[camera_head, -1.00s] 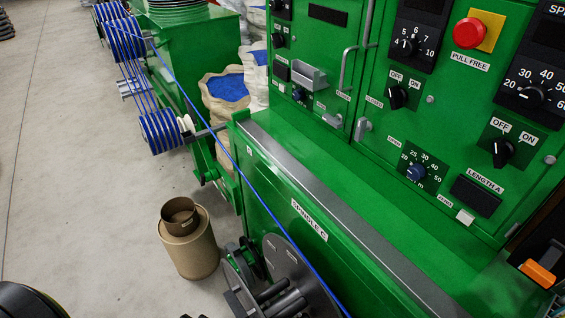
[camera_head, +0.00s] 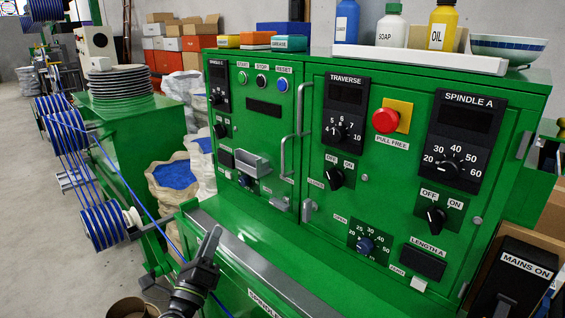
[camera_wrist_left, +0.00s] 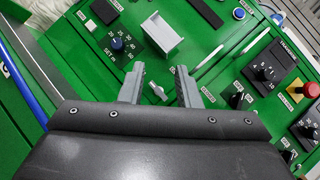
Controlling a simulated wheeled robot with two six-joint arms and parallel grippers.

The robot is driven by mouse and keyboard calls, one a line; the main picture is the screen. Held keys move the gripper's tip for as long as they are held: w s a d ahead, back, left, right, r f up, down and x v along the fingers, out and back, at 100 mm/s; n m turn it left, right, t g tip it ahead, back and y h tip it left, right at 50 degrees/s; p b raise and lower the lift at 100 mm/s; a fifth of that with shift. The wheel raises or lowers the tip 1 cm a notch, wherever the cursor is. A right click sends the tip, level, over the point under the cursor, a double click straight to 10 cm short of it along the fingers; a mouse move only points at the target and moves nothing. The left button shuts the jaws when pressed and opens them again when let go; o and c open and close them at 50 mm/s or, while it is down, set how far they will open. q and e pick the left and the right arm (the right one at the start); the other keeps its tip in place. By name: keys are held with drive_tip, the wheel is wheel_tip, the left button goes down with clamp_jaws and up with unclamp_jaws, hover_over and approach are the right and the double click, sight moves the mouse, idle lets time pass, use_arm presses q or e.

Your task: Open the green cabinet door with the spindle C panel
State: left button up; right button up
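The left green cabinet door (camera_head: 262,135) is shut. It carries a black dial panel (camera_head: 219,85) labelled SPINDLE; its letter is too small to read. Two silver bar handles (camera_head: 304,108) stand at the seam with the right door (camera_head: 385,190), which has TRAVERSE and SPINDLE A panels. A small silver latch (camera_head: 280,203) sits at the left door's lower right. My left gripper (camera_head: 212,243) is in front of and below this door, at lower left. In the left wrist view, its fingers (camera_wrist_left: 160,90) are apart, with the latch (camera_wrist_left: 158,91) showing between them; contact cannot be told. My right gripper is out of view.
A green ledge (camera_head: 330,260) with a grey edge runs below the doors. A blue cable (camera_head: 165,235) passes beside my left arm. A small grey tray (camera_head: 251,163) juts from the left door. Bottles and a bowl (camera_head: 508,47) stand on top.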

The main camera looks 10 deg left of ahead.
sight(283, 172)
use_arm(q)
drive_tip(key=w+d+r+m+g+h, duration=0.2)
drive_tip(key=d+r+m+h, duration=0.5)
drive_tip(key=m, duration=0.7)
drive_tip(key=x, duration=0.8)
drive_tip(key=p+x, duration=0.1)
drive_tip(key=x, duration=0.8)
drive_tip(key=shift+d+r, duration=0.2)
drive_tip(key=shift+r, duration=0.1)
clamp_jaws()
